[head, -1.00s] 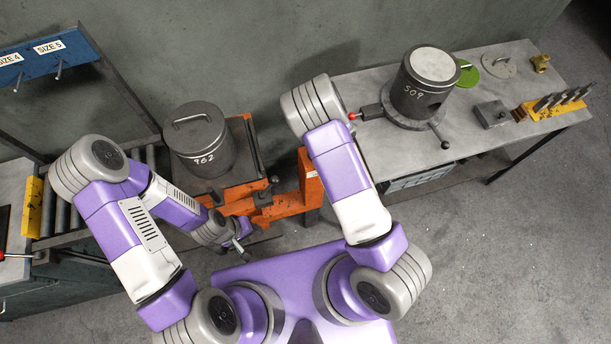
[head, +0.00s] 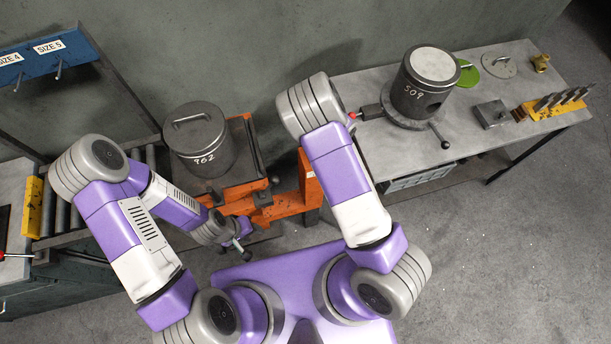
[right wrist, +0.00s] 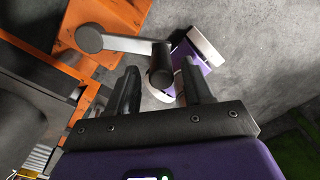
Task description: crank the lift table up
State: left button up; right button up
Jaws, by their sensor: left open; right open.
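In the right wrist view the crank (right wrist: 125,43) has a grey arm running from a round hub to a dark upright handle (right wrist: 161,68). The open fingers of my right gripper (right wrist: 160,88) point at this handle, which appears in the gap between them; I cannot tell whether they touch. The right gripper is hidden in the head view. My left gripper (head: 238,247) is open and low, in front of the lift table.
A roller conveyor (head: 68,205) is on the left, below a blue rack (head: 42,55). A grey workbench (head: 480,140) on the right carries a cylinder marked 509 (head: 424,85) and several smaller parts. Bare floor lies at the right.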

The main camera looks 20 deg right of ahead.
jog(key=shift+r, duration=3)
